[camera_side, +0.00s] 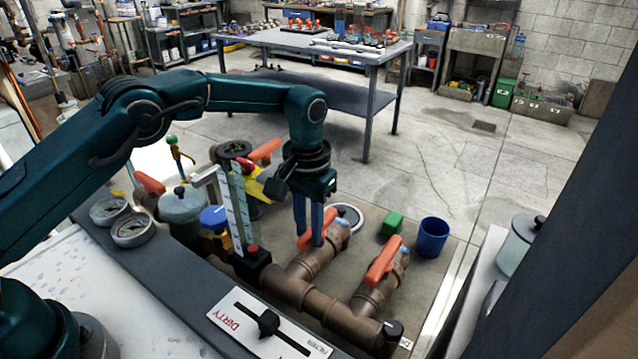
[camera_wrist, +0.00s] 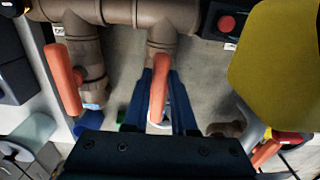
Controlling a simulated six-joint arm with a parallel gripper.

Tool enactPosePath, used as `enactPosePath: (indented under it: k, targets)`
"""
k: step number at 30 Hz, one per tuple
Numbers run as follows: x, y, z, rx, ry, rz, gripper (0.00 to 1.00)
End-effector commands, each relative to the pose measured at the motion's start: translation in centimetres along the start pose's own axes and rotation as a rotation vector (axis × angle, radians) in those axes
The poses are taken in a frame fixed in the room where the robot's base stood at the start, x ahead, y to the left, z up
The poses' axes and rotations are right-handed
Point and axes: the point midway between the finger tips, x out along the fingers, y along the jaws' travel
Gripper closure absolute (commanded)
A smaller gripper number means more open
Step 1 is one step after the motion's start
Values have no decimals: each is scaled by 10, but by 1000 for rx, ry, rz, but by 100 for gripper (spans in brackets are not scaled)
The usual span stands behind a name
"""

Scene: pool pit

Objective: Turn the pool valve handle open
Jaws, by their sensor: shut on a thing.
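My gripper (camera_side: 315,240) points down and its blue fingers are shut on an orange valve handle (camera_side: 304,241). In the wrist view the handle (camera_wrist: 158,92) lies between the two fingers (camera_wrist: 160,122), roughly in line with its brown branch pipe (camera_wrist: 162,40). The fingers hide part of the handle in the side view. A second orange valve handle (camera_side: 383,260) sits on the neighbouring brown pipe, to the right. It shows at left in the wrist view (camera_wrist: 63,78), apart from my gripper.
A panel marked DIRTY (camera_side: 262,325) is in front.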

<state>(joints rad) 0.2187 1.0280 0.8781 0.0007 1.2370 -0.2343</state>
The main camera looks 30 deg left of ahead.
Motion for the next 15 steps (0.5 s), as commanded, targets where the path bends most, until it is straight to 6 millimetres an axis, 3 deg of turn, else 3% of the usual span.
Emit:
enactPosePath:
  k: [2, 3, 4, 5, 15]
  targets:
    - [0, 0, -1, -3, 3, 2, 100]
    - [0, 0, -1, -2, 3, 2, 60]
    - [0, 0, -1, -2, 3, 2, 48]
    - [0, 0, -1, -2, 3, 2, 45]
    - [-3, 0, -1, 0, 3, 2, 45]
